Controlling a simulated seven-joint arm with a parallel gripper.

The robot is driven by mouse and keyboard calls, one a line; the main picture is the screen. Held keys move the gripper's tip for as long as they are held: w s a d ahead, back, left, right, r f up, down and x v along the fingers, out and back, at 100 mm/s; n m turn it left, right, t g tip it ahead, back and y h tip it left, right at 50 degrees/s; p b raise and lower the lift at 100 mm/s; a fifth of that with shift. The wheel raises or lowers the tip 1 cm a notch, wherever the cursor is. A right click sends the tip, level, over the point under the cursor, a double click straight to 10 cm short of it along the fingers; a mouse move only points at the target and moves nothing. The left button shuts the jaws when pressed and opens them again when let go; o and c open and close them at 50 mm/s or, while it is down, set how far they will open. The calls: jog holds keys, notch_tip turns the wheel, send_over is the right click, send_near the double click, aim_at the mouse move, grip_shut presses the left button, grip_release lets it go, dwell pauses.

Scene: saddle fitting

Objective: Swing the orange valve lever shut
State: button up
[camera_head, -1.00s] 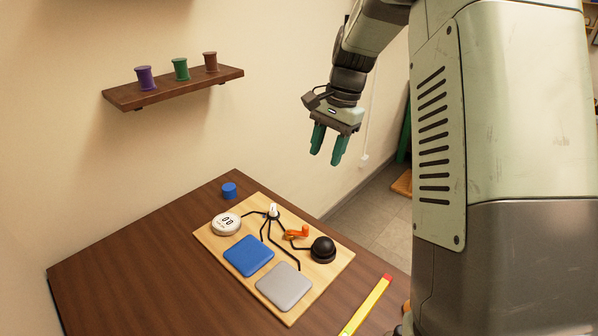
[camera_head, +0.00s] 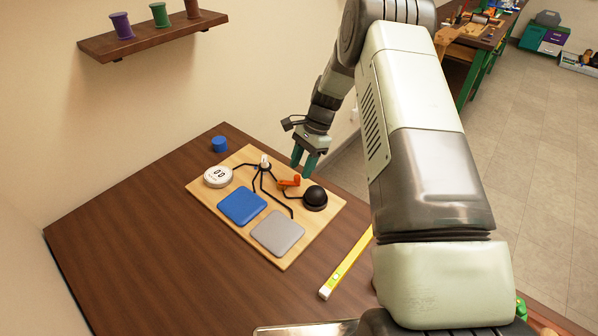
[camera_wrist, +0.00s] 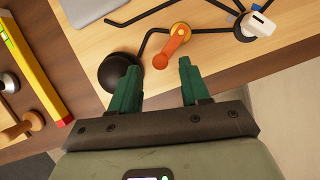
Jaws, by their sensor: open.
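The orange valve lever (camera_head: 289,182) sits on a wooden board (camera_head: 236,163), between the black dome (camera_head: 315,197) and the small white-topped hub (camera_head: 264,162). In the wrist view the lever (camera_wrist: 172,47) points from its pivot at the top towards the lower left, just beyond my fingertips. My gripper (camera_head: 304,166) has green fingers, hangs above the board's back right edge and points down. In the wrist view my gripper (camera_wrist: 158,74) is open, with nothing between its fingers. The left finger is close to the black dome in that view; whether they touch cannot be told.
Black tubes run from the hub to a white round gauge (camera_head: 218,176), a blue pad (camera_head: 242,205), a grey pad (camera_head: 277,233) and the lever. A blue cylinder (camera_head: 219,144) and a yellow level (camera_head: 346,263) lie on the table (camera_head: 150,235). The table's left part is clear.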

jog(key=shift+x, duration=1.45)
jog(key=shift+c, duration=0.4)
grip_shut()
